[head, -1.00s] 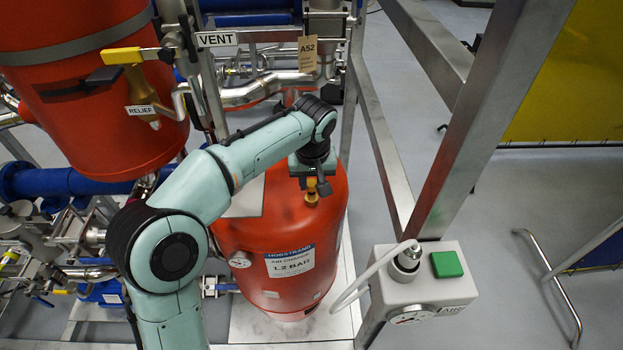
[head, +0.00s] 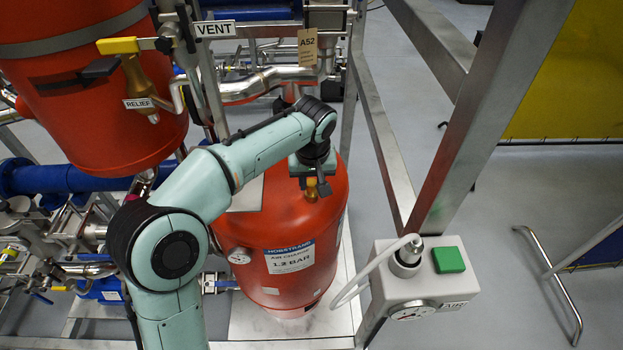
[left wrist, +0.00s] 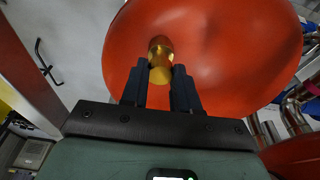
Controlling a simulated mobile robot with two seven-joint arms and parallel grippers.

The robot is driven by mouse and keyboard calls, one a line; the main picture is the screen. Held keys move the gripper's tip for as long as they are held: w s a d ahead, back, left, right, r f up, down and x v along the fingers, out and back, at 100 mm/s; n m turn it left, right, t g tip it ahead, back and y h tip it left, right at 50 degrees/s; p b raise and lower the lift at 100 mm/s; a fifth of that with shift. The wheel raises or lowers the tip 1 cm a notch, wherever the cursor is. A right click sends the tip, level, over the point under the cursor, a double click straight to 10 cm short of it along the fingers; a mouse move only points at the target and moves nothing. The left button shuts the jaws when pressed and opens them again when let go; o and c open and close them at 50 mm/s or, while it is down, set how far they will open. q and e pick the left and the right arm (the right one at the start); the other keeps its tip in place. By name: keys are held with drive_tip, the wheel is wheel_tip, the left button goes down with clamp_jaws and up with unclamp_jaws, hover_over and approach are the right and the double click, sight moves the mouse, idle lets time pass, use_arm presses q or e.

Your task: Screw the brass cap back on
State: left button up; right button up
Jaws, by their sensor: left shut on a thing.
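The brass cap (left wrist: 160,72) is gold-coloured and sits between the fingers of my left gripper (left wrist: 160,82) in the left wrist view. The gripper is shut on it. In the head view my left gripper (head: 314,187) is at the top of the red air-charge vessel (head: 330,215), and the brass cap (head: 311,194) shows just under the fingers. The cap is against or just above the vessel's top. The fingers hide where it meets the vessel, so I cannot tell how far the cap is on its thread. My right gripper is not in view.
A grey box with a green button (head: 448,260), a gauge and a pale hose stands right of the vessel. A steel frame post (head: 460,140) rises behind it. A larger red tank (head: 80,100) with a yellow-handled relief valve (head: 138,85) and pipework fills the left.

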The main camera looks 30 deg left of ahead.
use_arm(q)
drive_tip(key=shift+f, duration=0.15)
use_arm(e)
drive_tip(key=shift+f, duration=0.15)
use_arm(q)
drive_tip(key=shift+f+b, duration=0.35)
drive_tip(key=shift+f, duration=0.15)
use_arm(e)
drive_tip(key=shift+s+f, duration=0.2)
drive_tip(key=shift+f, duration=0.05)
use_arm(q)
drive_tip(key=shift+m+p, duration=0.3)
drive_tip(key=shift+m, duration=0.8)
drive_tip(key=m+h+p, duration=0.1)
drive_tip(key=m, duration=0.2)
drive_tip(key=shift+r+m, duration=0.1)
drive_tip(key=shift+m, duration=0.3)
drive_tip(key=m+h+p, duration=0.1)
drive_tip(key=m, duration=0.3)
drive_tip(key=shift+m, duration=0.4)
drive_tip(key=shift+d+m, duration=0.15)
drive_tip(key=shift+m, duration=0.25)
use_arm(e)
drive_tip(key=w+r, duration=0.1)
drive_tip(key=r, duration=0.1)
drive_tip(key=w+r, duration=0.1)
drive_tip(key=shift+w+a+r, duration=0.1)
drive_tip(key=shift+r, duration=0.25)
